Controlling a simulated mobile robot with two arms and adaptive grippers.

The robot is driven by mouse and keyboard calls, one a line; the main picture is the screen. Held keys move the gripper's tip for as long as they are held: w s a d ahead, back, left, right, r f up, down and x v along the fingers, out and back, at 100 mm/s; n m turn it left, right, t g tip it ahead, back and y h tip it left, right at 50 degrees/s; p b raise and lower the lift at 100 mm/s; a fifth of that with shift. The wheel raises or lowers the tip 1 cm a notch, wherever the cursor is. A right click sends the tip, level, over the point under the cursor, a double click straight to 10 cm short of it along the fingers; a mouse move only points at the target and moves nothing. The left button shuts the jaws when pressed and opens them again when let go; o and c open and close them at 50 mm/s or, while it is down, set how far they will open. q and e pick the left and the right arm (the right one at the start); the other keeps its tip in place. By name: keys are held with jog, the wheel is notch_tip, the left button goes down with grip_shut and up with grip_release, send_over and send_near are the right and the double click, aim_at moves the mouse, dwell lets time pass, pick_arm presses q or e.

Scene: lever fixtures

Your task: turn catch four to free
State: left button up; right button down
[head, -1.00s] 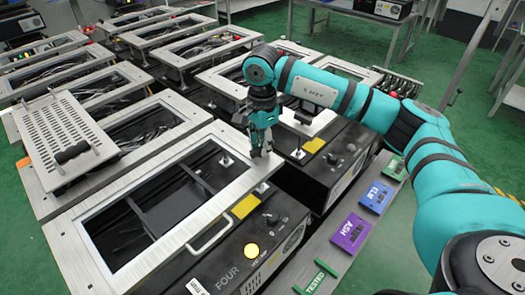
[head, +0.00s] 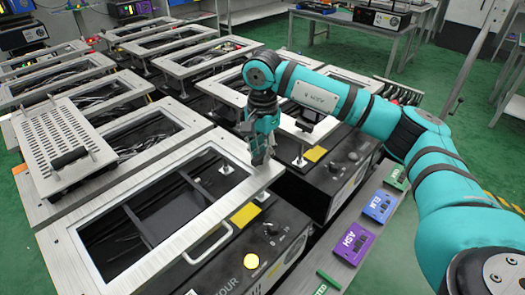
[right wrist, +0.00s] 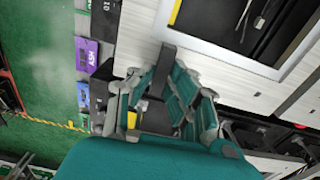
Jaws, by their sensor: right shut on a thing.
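The unit labelled FOUR (head: 224,283), its label partly cut off, has a dark front with a lit yellow button (head: 251,261). A pale metal frame (head: 150,258) lies on its top. My right gripper (head: 259,160) points down at the frame's far right corner. It is shut on a dark bar-like piece (right wrist: 166,64), which I take for catch four; in the right wrist view the bar runs from between the fingers (right wrist: 160,90) towards the frame's edge. The fingers hide most of the catch in the head view, so its angle is unclear. My left gripper is not in view.
A silver handle (head: 208,244) and a yellow pad (head: 245,215) are at the unit's front. A neighbouring unit (head: 335,165) stands close on the right. A perforated lid (head: 62,140) lies at left. Purple (head: 352,243) and blue (head: 380,206) tags lie on the front rail.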

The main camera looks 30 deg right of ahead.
aim_at(263, 154)
jog(key=c, duration=1.3)
grip_release()
notch_tip(263, 154, up, 12)
jog(key=shift+r, duration=0.1)
